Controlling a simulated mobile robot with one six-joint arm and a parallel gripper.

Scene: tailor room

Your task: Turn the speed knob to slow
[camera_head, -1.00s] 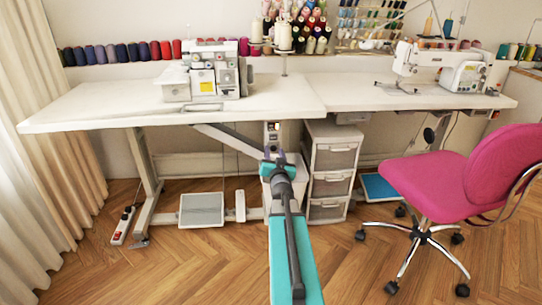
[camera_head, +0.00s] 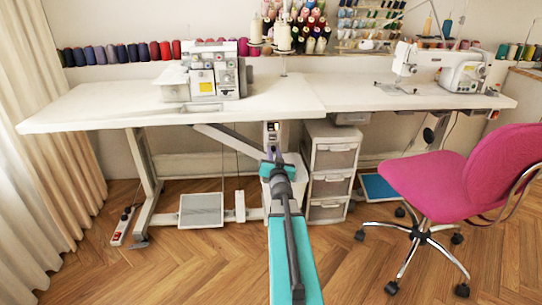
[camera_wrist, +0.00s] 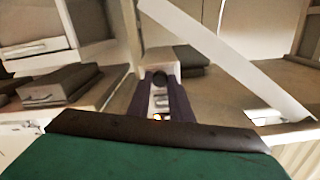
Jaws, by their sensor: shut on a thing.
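The speed control box (camera_head: 272,127) is a narrow pale unit under the front edge of the table, with a small lit spot. A dark round knob (camera_wrist: 160,82) sits between the tips of my gripper (camera_wrist: 161,86), whose two dark fingers reach along both sides of the box's face. My gripper is shut on the knob. In the head view my gripper (camera_head: 273,148) is small and partly hidden by my wrist. Any speed marks are too small to read.
The white tabletop (camera_head: 110,105) lies just above my gripper. A slanted beam (camera_head: 230,138) runs to the left of the box, and a drawer unit (camera_head: 333,170) stands close on the right. A pedal (camera_head: 201,210) is on the floor; a pink chair (camera_head: 430,185) stands right.

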